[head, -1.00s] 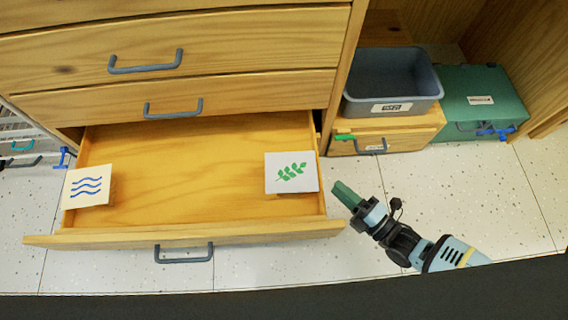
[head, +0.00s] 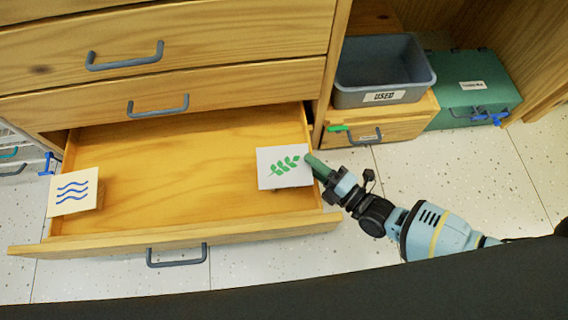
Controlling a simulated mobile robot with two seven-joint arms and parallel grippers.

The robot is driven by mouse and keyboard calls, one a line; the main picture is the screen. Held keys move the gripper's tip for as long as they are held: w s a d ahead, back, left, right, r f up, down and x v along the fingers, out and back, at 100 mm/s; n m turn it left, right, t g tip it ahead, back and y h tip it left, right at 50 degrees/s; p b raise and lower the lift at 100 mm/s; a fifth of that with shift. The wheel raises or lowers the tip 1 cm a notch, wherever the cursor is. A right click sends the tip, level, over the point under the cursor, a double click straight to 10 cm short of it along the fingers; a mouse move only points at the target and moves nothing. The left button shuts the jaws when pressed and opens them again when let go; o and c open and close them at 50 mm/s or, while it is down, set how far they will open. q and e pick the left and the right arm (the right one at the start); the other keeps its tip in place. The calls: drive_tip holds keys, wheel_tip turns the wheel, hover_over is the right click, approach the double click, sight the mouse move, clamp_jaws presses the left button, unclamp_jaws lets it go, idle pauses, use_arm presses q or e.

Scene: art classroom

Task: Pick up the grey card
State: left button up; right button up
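The grey card (head: 279,168) with a green leaf sprig on it is at the right end of the open drawer (head: 180,240), near its front corner. A cream card (head: 74,205) with blue wavy lines is at the drawer's left end. My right gripper (head: 313,163) comes in from the right, its green fingers at the grey card's right edge. I cannot tell whether they touch the card or stand just above it. The fingers show side-on, so the gap between them is hidden. My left gripper is out of view.
Closed drawers (head: 170,60) with grey handles rise behind the open one. To the right a grey bin (head: 385,98) marked USED stands on a small wooden drawer box (head: 385,125), beside a green case (head: 472,95). The drawer's middle is bare.

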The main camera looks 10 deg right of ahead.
clamp_jaws()
idle(0.3)
wheel_tip(320, 180, up, 10)
drive_tip(key=p, duration=0.6)
